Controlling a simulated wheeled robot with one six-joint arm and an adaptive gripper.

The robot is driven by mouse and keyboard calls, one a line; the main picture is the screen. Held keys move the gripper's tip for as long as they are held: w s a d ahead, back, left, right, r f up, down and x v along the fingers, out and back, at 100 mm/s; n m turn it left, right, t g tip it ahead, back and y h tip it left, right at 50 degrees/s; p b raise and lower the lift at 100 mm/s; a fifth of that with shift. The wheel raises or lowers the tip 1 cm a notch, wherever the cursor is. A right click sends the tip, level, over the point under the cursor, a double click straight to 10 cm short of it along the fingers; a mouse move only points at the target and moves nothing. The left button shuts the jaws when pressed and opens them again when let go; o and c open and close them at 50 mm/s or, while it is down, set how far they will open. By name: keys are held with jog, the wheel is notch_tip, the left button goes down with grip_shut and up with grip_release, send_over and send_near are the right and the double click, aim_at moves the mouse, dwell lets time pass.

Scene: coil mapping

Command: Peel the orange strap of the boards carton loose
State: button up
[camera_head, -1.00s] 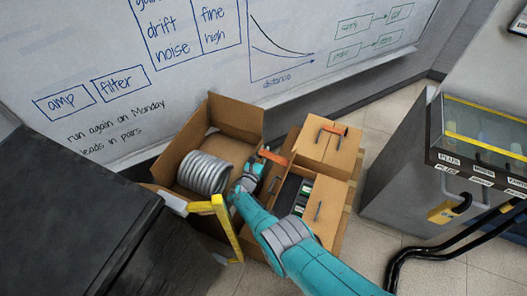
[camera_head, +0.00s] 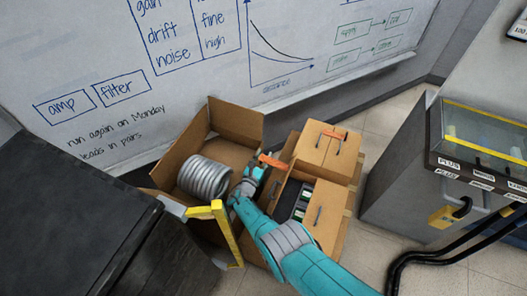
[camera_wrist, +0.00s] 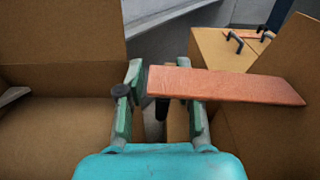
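The boards carton (camera_head: 325,230) stands open on the floor, with dark boards (camera_head: 293,200) inside. Its orange strap (camera_head: 272,160) lies near the carton's upper left; in the wrist view the strap (camera_wrist: 235,86) runs from between the fingertips out to the right, over the right finger. My gripper (camera_head: 253,175) reaches in from the lower right to the strap's left end. In the wrist view my gripper (camera_wrist: 162,100) has its fingers apart. A dark upright piece (camera_wrist: 161,110) shows in the gap. I see no clear grip on the strap.
An open carton (camera_head: 238,118) to the left holds a grey coil (camera_head: 204,177). A closed carton (camera_head: 325,152) with black handles and another orange strip stands behind. A yellow frame (camera_head: 226,232) is close to my arm. A labelled grey cabinet (camera_head: 400,190) stands at right.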

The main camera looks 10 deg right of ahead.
jog(key=shift+r, duration=5.05)
jog(key=shift+w+r, duration=0.1)
